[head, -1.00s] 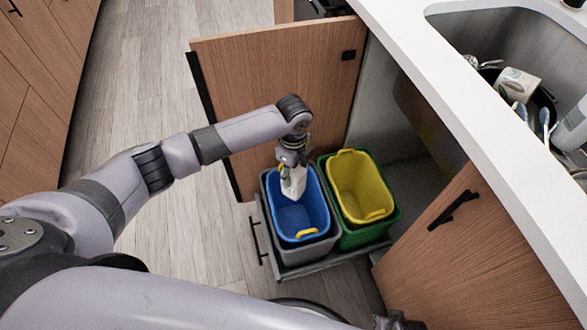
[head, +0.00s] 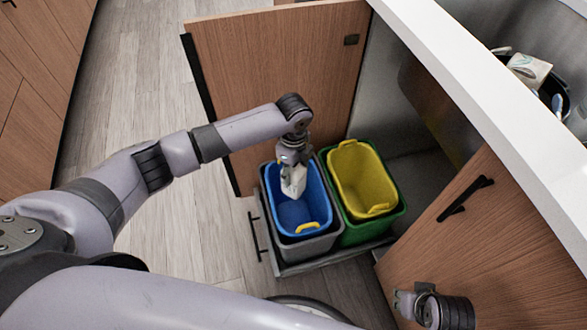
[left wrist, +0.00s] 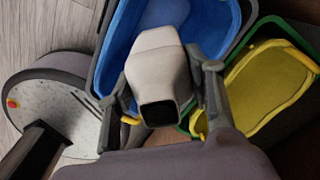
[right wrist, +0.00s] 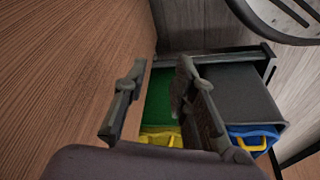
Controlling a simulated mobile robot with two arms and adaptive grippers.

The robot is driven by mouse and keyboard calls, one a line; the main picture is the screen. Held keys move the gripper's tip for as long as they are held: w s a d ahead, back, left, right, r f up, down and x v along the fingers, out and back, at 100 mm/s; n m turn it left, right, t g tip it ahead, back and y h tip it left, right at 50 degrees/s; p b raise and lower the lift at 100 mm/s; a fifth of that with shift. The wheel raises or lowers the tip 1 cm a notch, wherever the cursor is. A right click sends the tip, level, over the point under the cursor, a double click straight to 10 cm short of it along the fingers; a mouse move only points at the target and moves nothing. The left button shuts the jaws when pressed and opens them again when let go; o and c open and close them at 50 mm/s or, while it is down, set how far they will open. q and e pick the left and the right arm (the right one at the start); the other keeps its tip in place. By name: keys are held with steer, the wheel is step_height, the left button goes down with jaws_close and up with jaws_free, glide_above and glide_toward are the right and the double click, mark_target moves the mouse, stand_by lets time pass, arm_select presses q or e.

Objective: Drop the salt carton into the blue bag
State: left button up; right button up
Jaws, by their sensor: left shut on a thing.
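The white salt carton (head: 293,181) hangs from my left gripper (head: 295,165), over the blue bag (head: 303,213) in the grey bin. In the left wrist view, the carton (left wrist: 158,62) sits between both fingers of my left gripper (left wrist: 165,82), with its dark end towards the camera and the blue bag (left wrist: 205,25) behind it. My right gripper (head: 403,303) is in front of the right cabinet door. In the right wrist view, my right gripper (right wrist: 158,98) has its fingers apart, with nothing held between them.
A yellow bag (head: 357,178) in a green bin stands beside the blue bag, in the pulled-out drawer. The open left door (head: 265,75) is behind my left arm, and the right door (head: 500,225) is at the right. A white counter (head: 480,90) with a sink lies above.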

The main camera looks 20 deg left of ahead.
arm_select(q)
steer(key=shift+f+b, duration=0.4)
arm_select(e)
steer(key=shift+w+v, duration=0.1)
steer(key=shift+v, duration=0.85)
steer(key=shift+w+v, duration=0.15)
steer(key=shift+v, duration=0.8)
arm_select(q)
steer(key=o, duration=1.6)
steer(key=shift+c, duration=0.2)
step_height(320, 180, up, 12)
steer(key=shift+f, duration=0.1)
